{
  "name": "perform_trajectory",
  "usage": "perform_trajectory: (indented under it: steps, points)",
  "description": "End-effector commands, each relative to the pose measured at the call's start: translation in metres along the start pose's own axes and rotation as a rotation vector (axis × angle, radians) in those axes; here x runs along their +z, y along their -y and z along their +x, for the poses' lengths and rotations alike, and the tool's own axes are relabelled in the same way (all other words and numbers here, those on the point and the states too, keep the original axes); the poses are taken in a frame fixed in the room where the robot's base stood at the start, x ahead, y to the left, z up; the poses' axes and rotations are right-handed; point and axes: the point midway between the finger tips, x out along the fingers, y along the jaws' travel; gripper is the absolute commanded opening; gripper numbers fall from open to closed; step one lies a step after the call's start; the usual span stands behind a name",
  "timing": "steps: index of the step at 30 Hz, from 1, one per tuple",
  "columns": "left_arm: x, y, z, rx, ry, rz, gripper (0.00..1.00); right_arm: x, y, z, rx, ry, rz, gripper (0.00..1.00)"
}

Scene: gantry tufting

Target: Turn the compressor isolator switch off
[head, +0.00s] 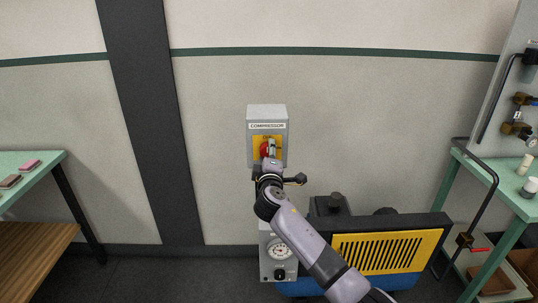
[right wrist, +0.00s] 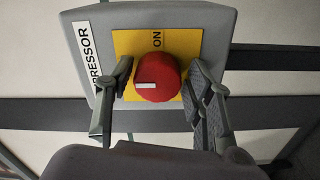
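The compressor isolator switch is a grey box (head: 267,112) on the wall, labelled COMPRESSOR, with a yellow plate (right wrist: 123,42) and a red round knob (right wrist: 160,75). In the right wrist view the knob's white mark lies on its left half, toward the label. The word ON shows above the knob in that view; other lettering is hidden or unclear. My right gripper (right wrist: 160,82) is at the switch, its two fingers apart, one on each side of the knob, with small gaps showing. In the head view my right gripper (head: 268,158) partly covers the knob. My left gripper is not in view.
Below the switch stand a blue and yellow compressor (head: 388,250) and a grey box with a gauge (head: 281,252), partly behind my arm. A green table (head: 35,162) is at left, another green bench (head: 505,182) with pipework at right. The wall around the switch is clear.

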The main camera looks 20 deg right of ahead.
Motion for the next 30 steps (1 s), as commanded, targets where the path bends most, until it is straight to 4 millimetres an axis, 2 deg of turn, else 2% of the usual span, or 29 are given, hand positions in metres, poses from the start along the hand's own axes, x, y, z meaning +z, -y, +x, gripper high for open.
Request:
perform_trajectory:
  steps: [3,12,16,20,30]
  points:
    - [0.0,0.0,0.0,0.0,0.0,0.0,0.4,0.0,-0.001,0.0,0.0,0.0,0.001,0.58]
    - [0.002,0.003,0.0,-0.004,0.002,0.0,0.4,0.0,-0.001,0.0,0.001,0.0,0.003,0.59]
    - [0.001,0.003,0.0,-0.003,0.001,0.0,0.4,0.0,0.0,-0.008,0.001,-0.001,0.003,0.59]
    - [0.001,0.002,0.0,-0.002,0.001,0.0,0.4,0.0,0.0,-0.026,0.0,-0.001,0.004,0.59]
    - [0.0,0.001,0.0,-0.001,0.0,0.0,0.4,0.0,0.0,-0.094,-0.001,-0.001,0.005,0.59]
